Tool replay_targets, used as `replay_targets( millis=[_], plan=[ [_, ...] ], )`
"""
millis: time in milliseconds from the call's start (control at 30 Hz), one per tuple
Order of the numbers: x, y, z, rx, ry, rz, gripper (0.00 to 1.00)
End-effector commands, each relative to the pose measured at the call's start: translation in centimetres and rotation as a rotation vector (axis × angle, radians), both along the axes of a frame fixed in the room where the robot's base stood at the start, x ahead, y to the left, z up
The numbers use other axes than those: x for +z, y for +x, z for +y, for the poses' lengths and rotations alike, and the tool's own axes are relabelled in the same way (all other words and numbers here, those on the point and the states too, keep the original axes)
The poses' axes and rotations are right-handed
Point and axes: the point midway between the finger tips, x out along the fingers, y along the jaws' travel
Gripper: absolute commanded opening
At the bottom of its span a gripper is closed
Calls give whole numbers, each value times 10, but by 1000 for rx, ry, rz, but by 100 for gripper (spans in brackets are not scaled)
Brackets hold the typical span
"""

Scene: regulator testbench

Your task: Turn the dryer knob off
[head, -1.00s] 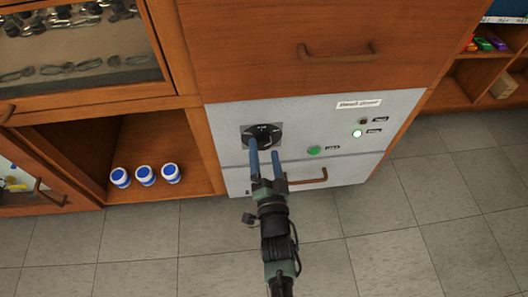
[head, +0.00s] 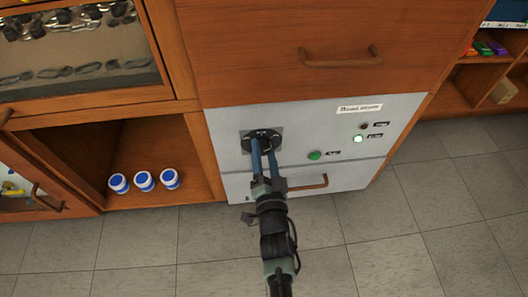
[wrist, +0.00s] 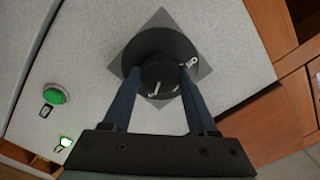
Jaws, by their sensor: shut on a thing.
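The dryer knob (head: 262,134) is a black round dial on a square grey plate, on the white dryer panel (head: 310,118). In the wrist view, the knob (wrist: 160,76) has a raised central grip with a white pointer line, and a white mark shows on the dial beside it. My gripper (head: 262,144) has its two blue fingers at the knob. In the wrist view, the fingers (wrist: 160,84) lie on either side of the central grip and are shut on it. The fingers hide part of the dial in the head view.
A green button (head: 314,155) and a lit green lamp (head: 358,139) sit right of the knob. A wooden handle (head: 308,183) is below, close to my gripper's right side. Several white-and-blue jars (head: 144,180) stand in the open shelf at left. The tiled floor in front is clear.

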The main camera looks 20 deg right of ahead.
Motion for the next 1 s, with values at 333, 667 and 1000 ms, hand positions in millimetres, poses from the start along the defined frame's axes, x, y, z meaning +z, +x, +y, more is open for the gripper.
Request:
replay_targets(
  millis=[333,667,1000],
  plan=[
    [0,0,1,1,-61,17,3],
    [0,0,2,2,-297,85,3],
    [-1,0,2,2,-606,176,3]
  ],
)
